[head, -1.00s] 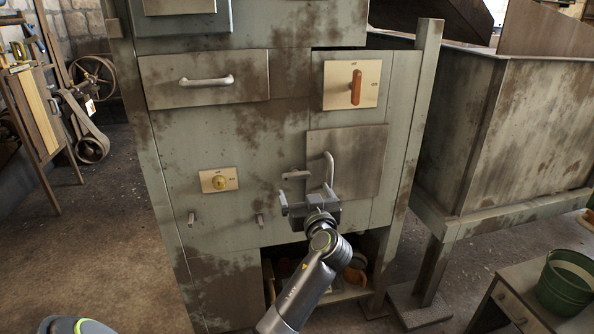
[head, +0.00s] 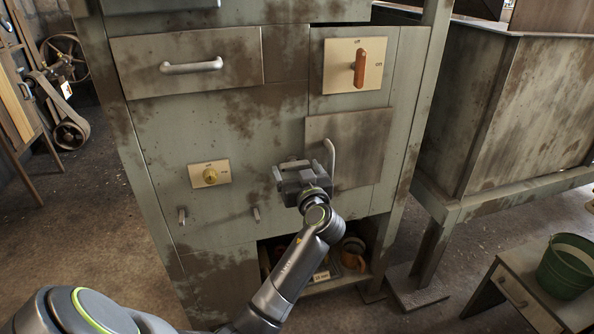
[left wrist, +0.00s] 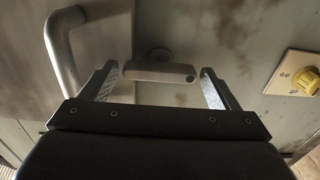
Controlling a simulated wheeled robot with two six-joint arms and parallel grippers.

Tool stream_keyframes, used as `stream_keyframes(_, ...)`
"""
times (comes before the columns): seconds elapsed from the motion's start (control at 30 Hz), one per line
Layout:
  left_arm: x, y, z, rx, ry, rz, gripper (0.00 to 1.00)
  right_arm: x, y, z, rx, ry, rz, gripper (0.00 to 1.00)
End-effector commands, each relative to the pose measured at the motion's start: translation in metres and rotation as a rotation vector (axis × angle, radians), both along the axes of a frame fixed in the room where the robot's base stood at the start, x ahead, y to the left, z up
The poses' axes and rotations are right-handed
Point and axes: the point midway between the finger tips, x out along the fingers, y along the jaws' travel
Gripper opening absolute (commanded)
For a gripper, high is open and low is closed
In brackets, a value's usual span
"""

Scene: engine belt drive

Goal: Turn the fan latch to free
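The fan latch appears to be a short grey bar on a round stem on the panel, left of the square door's handle. It shows between my fingers in the left wrist view (left wrist: 160,71), with gaps at both ends. In the head view, my left gripper (head: 296,172) is in front of the latch and largely hides it. The gripper is open, one finger on each side of the bar, not visibly touching it. Any latch marking is hidden. My right gripper is not in view.
The square door (head: 358,150) has an upright bent handle (head: 330,158) close to my left gripper. A yellow knob (head: 210,175) and two small pegs are to the left. A red switch (head: 360,68) is above. An open bin is below. A green bucket (head: 567,268) stands at right.

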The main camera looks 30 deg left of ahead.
Motion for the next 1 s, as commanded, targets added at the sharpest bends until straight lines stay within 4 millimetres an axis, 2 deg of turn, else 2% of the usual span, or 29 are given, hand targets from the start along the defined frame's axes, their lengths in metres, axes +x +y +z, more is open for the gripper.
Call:
stream_keyframes(0.03,0.0,0.0,0.0,0.0,0.0,0.0,0.76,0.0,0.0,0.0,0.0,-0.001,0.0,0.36)
stream_keyframes(0.23,0.0,0.0,0.0,0.0,0.0,0.0,0.5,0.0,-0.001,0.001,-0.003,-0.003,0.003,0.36)
stream_keyframes(0.57,0.0,0.0,0.001,0.03,0.035,0.0,0.5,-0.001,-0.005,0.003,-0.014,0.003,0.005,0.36)
stream_keyframes(0.77,0.0,0.0,0.002,0.105,0.123,0.0,0.5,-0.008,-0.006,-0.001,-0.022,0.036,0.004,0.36)
stream_keyframes(1.0,0.0,0.0,0.003,0.244,0.286,0.0,0.5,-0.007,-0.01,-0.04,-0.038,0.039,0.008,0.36)
